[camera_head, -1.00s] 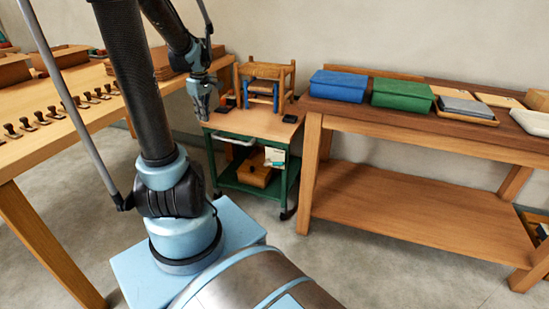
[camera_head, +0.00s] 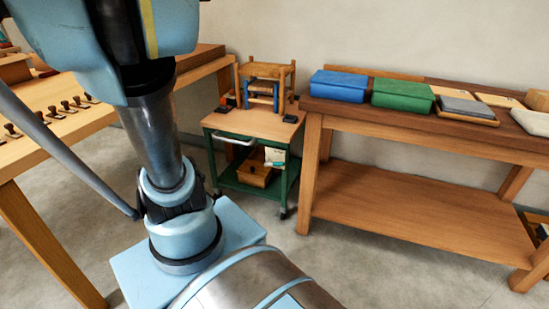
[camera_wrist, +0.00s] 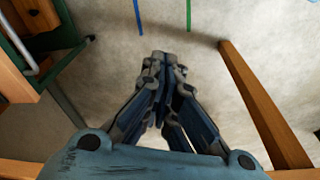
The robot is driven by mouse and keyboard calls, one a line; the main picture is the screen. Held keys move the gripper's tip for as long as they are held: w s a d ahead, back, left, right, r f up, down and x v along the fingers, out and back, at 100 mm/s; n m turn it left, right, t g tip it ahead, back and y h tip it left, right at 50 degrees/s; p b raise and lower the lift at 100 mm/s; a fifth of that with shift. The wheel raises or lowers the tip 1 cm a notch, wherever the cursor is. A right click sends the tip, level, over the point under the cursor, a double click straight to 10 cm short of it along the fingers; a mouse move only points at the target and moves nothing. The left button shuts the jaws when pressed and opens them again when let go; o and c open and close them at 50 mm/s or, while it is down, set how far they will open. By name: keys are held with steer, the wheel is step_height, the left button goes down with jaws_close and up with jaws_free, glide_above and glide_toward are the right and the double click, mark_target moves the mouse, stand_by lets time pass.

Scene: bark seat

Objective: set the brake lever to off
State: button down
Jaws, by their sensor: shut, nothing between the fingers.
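The green-framed wheeled cart (camera_head: 247,165) stands against the wall between two tables. I cannot clearly make out a brake lever on it. One dark caster (camera_head: 284,213) shows at its front right foot. In the wrist view part of the green cart frame (camera_wrist: 58,62) is at the left edge. My gripper (camera_wrist: 164,58) is shut and empty in the wrist view, with bare floor behind its fingertips. It is apart from the cart. In the head view my gripper is out of frame, and my arm fills the upper left.
A small wooden frame stand (camera_head: 266,84) and dark small blocks (camera_head: 290,118) are on the cart top. A wooden table (camera_head: 440,115) at right holds a blue box (camera_head: 338,86) and a green box (camera_head: 402,95). Another table (camera_head: 100,115) is at left. Floor in front of the cart is clear.

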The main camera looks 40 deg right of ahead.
steer(key=w+d+f+n, duration=0.1)
steer(key=w+d, duration=0.4)
steer(key=d, duration=0.8)
steer(key=w+d+f+n, duration=0.1)
steer(key=w+d, duration=0.4)
steer(key=d, duration=0.7)
steer(key=s+d+f+n, duration=0.1)
steer(key=s+d+f, duration=0.3)
steer(key=d, duration=0.5)
steer(key=s+d+f+y, duration=0.1)
steer(key=s+d+f, duration=0.2)
steer(key=d+f, duration=0.45)
steer(key=s+d+f+n, duration=0.1)
steer(key=s+d+f, duration=0.2)
steer(key=d, duration=0.8)
steer(key=f, duration=1.1)
steer(key=shift+w+a+f, duration=0.1)
steer(key=shift+w+a, duration=0.15)
steer(key=shift+a, duration=0.15)
steer(key=shift+s+d+f, duration=0.1)
steer(key=shift+s+f, duration=0.05)
steer(key=shift+f, duration=0.3)
steer(key=shift+s+d+f, duration=0.1)
steer(key=shift+s+f, duration=0.05)
steer(key=shift+f, duration=0.3)
steer(key=shift+s+d, duration=0.1)
steer(key=shift+s, duration=0.05)
